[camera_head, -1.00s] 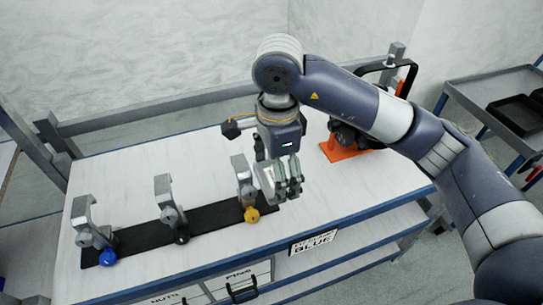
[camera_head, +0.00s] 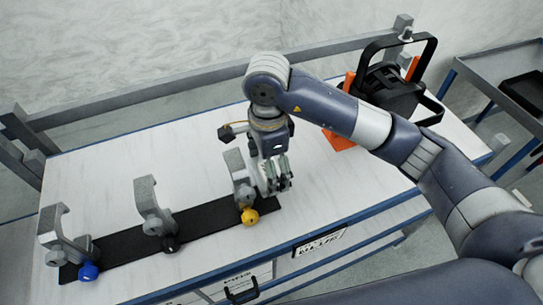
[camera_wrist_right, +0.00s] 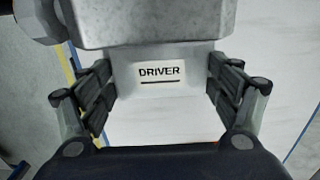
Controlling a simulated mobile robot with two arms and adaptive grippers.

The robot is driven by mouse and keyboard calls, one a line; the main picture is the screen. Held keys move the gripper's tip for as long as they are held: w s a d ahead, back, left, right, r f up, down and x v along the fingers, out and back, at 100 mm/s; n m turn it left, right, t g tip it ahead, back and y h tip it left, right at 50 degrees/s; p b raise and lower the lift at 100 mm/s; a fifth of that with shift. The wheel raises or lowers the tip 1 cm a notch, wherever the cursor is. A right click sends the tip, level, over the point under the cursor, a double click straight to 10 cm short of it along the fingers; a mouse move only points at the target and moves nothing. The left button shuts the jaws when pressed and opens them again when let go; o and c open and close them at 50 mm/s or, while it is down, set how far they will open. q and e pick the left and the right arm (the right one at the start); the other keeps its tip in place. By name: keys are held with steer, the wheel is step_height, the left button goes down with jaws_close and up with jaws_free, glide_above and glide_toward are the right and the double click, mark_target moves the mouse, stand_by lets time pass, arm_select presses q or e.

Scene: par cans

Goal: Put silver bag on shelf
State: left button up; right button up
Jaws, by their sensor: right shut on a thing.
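I see no silver bag in either view. My right gripper (camera_head: 273,180) is close beside the grey clamp with a yellow knob (camera_head: 240,178), at the right end of a black strip. In the right wrist view the fingers of this gripper (camera_wrist_right: 160,95) are shut on a pale grey metal piece labelled DRIVER (camera_wrist_right: 158,58). A larger grey block sits above the label. I cannot tell for sure whether this piece is part of the clamp. My left gripper is not in view.
A clamp with a black knob (camera_head: 150,205) and one with a blue knob (camera_head: 62,240) stand farther left on the black strip (camera_head: 205,222). A black lamp with a yoke (camera_head: 385,90) stands by an orange part at the back right. Between, the white table (camera_head: 335,180) is largely clear.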

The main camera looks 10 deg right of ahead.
steer(key=shift+f, duration=0.95)
steer(key=shift+w+d+f, duration=0.15)
steer(key=shift+w+d, duration=0.05)
steer(key=shift+w, duration=0.05)
steer(key=p, duration=0.4)
glide_above(307, 153)
steer(key=s+a, duration=0.1)
steer(key=a, duration=0.1)
steer(key=shift+s+d+f, duration=0.2)
steer(key=shift+f, duration=0.4)
steer(key=shift+w+d+f, duration=0.1)
steer(key=shift+w+d, duration=0.25)
steer(key=shift+d, duration=0.05)
steer(key=shift+w+d+p, duration=0.3)
steer(key=shift+d+p, duration=0.05)
steer(key=shift+d, duration=0.1)
step_height(307, 153, down, 4)
steer(key=shift+r+p, duration=0.15)
steer(key=shift+p, duration=0.6)
